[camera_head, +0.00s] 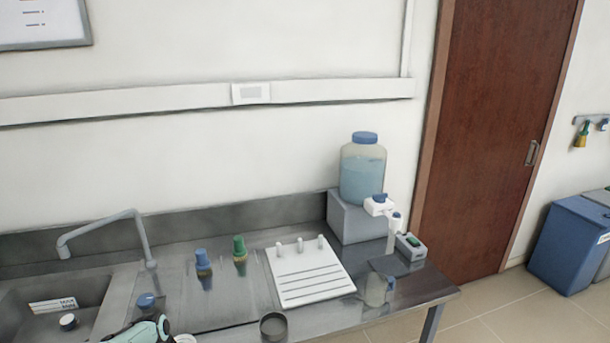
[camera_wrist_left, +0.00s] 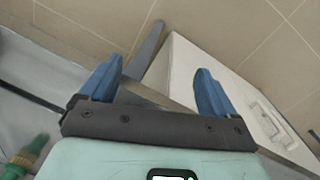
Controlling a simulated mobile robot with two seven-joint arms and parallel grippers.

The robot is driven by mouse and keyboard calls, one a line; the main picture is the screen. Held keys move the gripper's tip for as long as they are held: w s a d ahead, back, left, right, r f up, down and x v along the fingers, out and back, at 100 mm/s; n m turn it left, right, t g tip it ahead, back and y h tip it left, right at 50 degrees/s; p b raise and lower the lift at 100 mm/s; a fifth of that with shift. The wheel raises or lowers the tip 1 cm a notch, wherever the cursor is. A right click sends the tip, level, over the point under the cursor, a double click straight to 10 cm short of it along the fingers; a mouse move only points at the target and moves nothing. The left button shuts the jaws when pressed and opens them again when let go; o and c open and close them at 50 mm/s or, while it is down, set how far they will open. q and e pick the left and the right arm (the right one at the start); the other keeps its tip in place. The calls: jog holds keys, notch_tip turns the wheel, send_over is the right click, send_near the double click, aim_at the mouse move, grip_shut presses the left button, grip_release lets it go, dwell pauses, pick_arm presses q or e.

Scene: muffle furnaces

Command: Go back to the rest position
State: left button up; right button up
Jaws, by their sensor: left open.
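My left gripper (camera_wrist_left: 160,68) is open in the left wrist view, with its two blue fingers spread and nothing between them. Beyond the fingers are tan floor tiles and a white box-like piece of furniture. In the head view, a mint-green part of my left arm shows at the bottom edge, near the sink; its fingers cannot be made out there. My right gripper is not in view.
A faucet (camera_head: 105,228) arches over the sink. A green-capped bottle (camera_wrist_left: 25,155) shows in the wrist view.

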pick_arm(q)
jog(key=s+d+f+m+h, duration=0.2)
jog(key=s+d+f, duration=1.25)
jog(key=f, duration=0.25)
jog(key=s+d+f, duration=0.1)
jog(key=s+d, duration=0.2)
jog(key=s, duration=0.5)
jog(key=s+d+m, duration=0.1)
jog(key=s+d, duration=0.2)
jog(key=s, duration=0.5)
jog(key=shift+d+f+m, duration=0.3)
jog(key=shift+f, duration=0.05)
